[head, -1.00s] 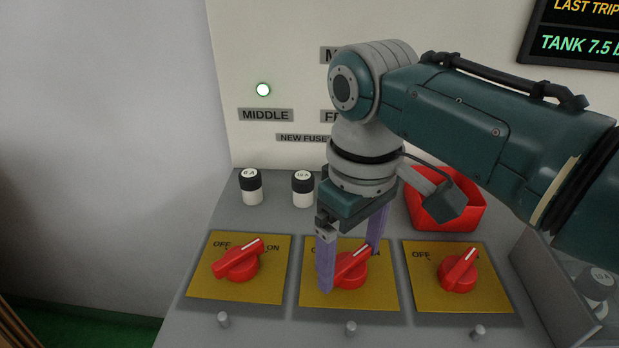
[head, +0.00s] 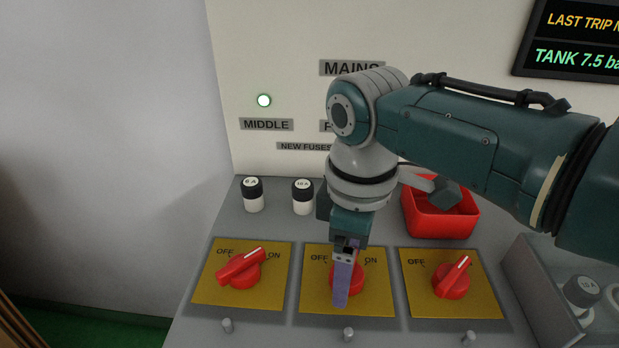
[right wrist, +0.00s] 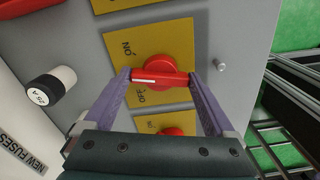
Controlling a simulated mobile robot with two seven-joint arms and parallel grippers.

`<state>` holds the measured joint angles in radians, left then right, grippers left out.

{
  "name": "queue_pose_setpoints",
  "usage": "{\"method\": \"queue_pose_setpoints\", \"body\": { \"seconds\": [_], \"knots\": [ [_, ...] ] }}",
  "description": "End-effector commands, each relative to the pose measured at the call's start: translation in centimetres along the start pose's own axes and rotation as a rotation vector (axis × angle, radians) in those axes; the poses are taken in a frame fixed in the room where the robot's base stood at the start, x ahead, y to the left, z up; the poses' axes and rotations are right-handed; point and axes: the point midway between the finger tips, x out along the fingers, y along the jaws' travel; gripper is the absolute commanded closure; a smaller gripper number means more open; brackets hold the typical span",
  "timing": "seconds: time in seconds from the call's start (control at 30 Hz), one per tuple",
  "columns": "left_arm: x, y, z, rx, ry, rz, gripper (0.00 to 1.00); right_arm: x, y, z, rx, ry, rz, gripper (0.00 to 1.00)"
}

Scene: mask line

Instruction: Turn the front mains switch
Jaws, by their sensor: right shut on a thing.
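The middle of three red rotary switches (head: 374,280) sits on a yellow plate (head: 385,306) marked OFF and ON. It is partly hidden behind my right gripper (head: 345,284) in the head view. In the right wrist view the same switch (right wrist: 150,62) lies between the two purple fingers of my right gripper (right wrist: 162,80). They are shut on the ends of its handle. Its white mark points between ON and OFF, towards the back panel. A sign above beginning with F (head: 325,126) is mostly covered by my arm. My left gripper is not in view.
Similar red switches stand at left (head: 238,270) and right (head: 452,278), their marks to the upper right. Small pegs (head: 348,335) line the front. A lit lamp (head: 264,100) is above MIDDLE.

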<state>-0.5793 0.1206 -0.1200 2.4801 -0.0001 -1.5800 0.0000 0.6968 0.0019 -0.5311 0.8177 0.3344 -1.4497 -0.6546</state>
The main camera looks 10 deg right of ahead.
Motion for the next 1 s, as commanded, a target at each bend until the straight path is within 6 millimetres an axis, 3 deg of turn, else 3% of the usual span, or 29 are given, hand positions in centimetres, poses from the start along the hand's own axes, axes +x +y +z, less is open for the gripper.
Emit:
{"method": "queue_pose_setpoints", "body": {
  "seconds": [1.0],
  "knots": [
    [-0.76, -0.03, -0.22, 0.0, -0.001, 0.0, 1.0, -0.05, 0.0, -0.06, -0.902, 0.002, 0.0, 0.66]
  ]
}}
